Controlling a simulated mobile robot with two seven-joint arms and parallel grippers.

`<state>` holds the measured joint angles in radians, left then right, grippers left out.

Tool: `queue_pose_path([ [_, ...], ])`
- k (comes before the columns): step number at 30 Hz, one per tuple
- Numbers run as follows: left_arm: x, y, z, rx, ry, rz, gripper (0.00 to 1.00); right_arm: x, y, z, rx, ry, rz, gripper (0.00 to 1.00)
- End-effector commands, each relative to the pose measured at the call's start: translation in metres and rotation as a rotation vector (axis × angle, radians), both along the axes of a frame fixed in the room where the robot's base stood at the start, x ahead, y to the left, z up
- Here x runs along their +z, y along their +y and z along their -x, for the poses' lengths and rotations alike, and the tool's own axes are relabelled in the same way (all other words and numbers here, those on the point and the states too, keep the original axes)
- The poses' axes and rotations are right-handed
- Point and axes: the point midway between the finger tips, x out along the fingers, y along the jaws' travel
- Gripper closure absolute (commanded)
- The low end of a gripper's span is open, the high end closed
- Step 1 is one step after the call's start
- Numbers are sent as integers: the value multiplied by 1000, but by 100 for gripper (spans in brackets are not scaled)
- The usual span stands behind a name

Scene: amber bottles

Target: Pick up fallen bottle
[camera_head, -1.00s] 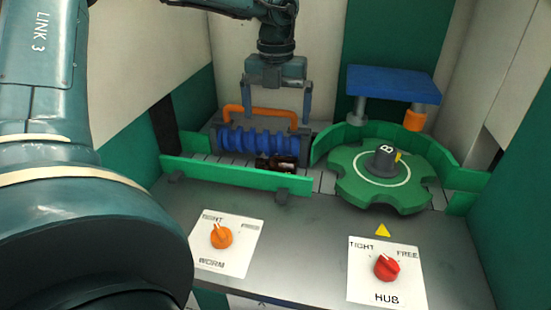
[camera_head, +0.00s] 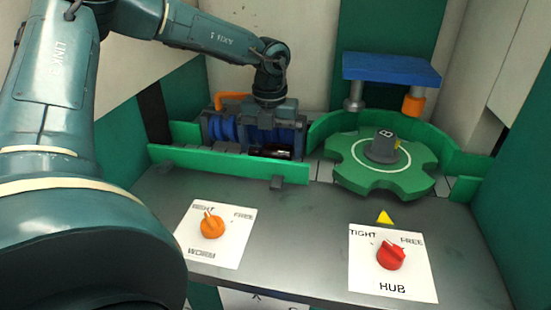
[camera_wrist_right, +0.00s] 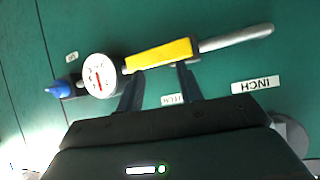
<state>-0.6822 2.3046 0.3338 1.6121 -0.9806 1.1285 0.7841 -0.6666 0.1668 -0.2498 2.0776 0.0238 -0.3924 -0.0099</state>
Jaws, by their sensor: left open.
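The fallen bottle (camera_head: 278,153) is dark brown and lies on its side in the lane between the blue worm screw (camera_head: 225,129) and the low green rail (camera_head: 235,167). The rail and my gripper hide part of it. My left gripper (camera_head: 274,146) points down over the bottle, its open fingers apart; I cannot tell whether they touch it. My right gripper (camera_wrist_right: 160,74) shows only in the right wrist view. It is open, with its fingers apart beside the yellow handle of a gauge tool (camera_wrist_right: 160,55).
A green star wheel (camera_head: 355,177) with a grey hub (camera_head: 382,147) stands right of the rail, inside a curved green guide (camera_head: 455,157). A blue plate (camera_head: 390,68) is raised behind it. Orange (camera_head: 212,226) and red (camera_head: 391,256) knobs sit on the front panel.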

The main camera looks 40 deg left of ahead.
Motion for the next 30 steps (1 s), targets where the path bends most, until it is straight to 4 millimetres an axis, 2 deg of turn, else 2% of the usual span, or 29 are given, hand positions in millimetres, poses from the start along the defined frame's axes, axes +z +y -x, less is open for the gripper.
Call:
queue_pose_path([
  [2, -8, 0, 0, 0, 0, 1, 0, -1, 2, 0, 4, -7, -3, 64],
  [8, -7, 0, 0, 0, -1, 0, 0, 7, 2, -2, 8, -21, -5, 64],
  [20, -7, 0, 0, 0, -1, 0, 33, 4, 2, 0, 9, -13, -3, 64],
  [27, -6, 0, 0, 0, -2, 0, 34, 2, 2, 0, 10, -10, -2, 64],
  [30, 1, 0, -1, 0, -5, -1, 34, 1, 2, 0, 10, -10, -2, 64],
])
